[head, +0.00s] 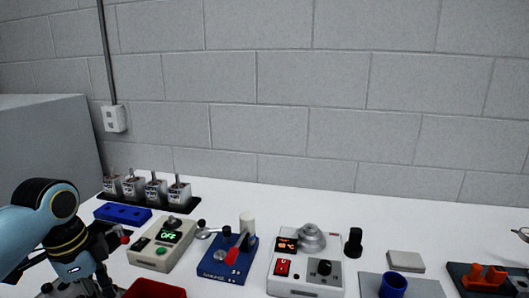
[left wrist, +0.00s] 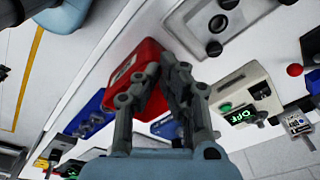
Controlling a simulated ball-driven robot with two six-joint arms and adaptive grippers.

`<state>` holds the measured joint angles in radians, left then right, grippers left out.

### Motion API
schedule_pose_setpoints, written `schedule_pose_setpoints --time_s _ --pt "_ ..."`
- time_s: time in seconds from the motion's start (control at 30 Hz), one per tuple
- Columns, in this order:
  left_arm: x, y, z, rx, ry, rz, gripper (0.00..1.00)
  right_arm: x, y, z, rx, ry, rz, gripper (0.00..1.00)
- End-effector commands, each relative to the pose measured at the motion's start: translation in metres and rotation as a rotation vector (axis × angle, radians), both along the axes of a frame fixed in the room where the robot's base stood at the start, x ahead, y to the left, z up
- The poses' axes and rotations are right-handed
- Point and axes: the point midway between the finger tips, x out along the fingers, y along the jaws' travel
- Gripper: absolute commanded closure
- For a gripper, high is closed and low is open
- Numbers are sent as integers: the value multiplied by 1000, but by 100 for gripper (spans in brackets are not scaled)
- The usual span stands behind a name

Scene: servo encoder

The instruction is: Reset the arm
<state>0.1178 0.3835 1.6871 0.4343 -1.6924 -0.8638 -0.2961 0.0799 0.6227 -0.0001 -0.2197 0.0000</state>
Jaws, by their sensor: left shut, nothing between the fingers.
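My left arm comes in from the left in the head view, and its gripper (head: 100,284) is low at the left edge of the table, beside the beige device with a green OFF display (head: 165,241). In the left wrist view the two fingers of this gripper (left wrist: 166,62) meet at the tips with nothing held between them. They are in front of a red box (left wrist: 126,72), and I cannot tell the gap to it. My right gripper is not in view.
The white table (head: 300,203) holds a blue device with a red lever (head: 226,264), a white device with a red switch (head: 306,268), a blue cup (head: 393,285) and an orange-handled part (head: 485,277). Several small meters (head: 155,191) stand at the back left, before a block wall (head: 330,90).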

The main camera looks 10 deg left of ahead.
Motion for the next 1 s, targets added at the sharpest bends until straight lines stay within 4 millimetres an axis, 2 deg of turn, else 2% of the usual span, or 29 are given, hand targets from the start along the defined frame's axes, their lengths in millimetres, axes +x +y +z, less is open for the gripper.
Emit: schedule_pose_setpoints --time_s 0.1,0.27,0.4,0.6,0.87,0.9,1.0 --pt "-28 -21 -8 8 -19 85 100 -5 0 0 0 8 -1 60" --pt "-68 -46 -10 8 -56 231 100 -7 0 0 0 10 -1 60" --pt "-105 -64 -3 -1 -96 382 100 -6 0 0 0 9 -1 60" --pt "-148 -80 18 -27 -154 589 100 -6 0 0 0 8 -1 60" --pt "-190 -87 49 -60 -216 818 100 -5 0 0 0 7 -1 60" --pt "-192 -87 46 -61 -219 840 100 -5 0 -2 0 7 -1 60" --pt "-185 -84 17 -55 -210 836 100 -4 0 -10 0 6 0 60"
